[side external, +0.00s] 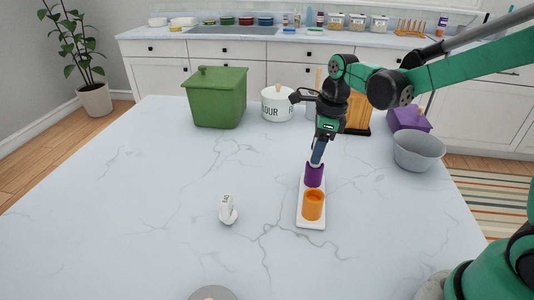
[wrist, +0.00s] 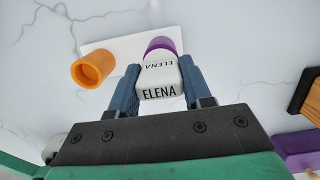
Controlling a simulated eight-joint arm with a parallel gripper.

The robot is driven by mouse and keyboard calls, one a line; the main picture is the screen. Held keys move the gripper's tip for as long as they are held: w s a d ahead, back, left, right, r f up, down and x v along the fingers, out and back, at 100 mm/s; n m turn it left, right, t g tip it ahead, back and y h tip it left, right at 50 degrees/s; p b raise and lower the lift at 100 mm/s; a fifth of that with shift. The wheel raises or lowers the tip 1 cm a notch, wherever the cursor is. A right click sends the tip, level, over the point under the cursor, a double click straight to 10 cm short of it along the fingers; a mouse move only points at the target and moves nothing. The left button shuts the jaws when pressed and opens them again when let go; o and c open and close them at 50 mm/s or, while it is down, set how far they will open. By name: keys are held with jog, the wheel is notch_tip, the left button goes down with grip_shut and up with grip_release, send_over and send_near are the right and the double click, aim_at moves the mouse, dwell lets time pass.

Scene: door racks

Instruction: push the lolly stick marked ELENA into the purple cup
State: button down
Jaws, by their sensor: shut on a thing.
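My gripper (side external: 317,160) is shut on the white lolly stick marked ELENA (wrist: 160,92), which sits between both blue fingers in the wrist view. The purple cup (side external: 314,176) stands at the far end of a white tray (side external: 311,224), directly below the fingertips in the side view. In the wrist view the purple cup (wrist: 160,43) shows just beyond the stick, partly covered by it. The stick's lower end is hidden, so I cannot tell whether it is inside the cup.
An orange cup (side external: 313,207) stands on the tray's near end. A small white marked piece (side external: 228,211) stands on the table to the left. A green bin (side external: 216,99), a flour canister (side external: 276,108) and a grey bowl (side external: 419,153) stand farther back.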

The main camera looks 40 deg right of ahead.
jog(key=shift+f, duration=0.45)
jog(key=shift+c, duration=1.5)
grip_release()
jog(key=shift+s+d+r, duration=0.15)
jog(key=shift+s+r, duration=0.05)
jog(key=shift+r, duration=1.2)
jog(key=shift+s+d+r, duration=0.15)
jog(key=shift+r, duration=1.2)
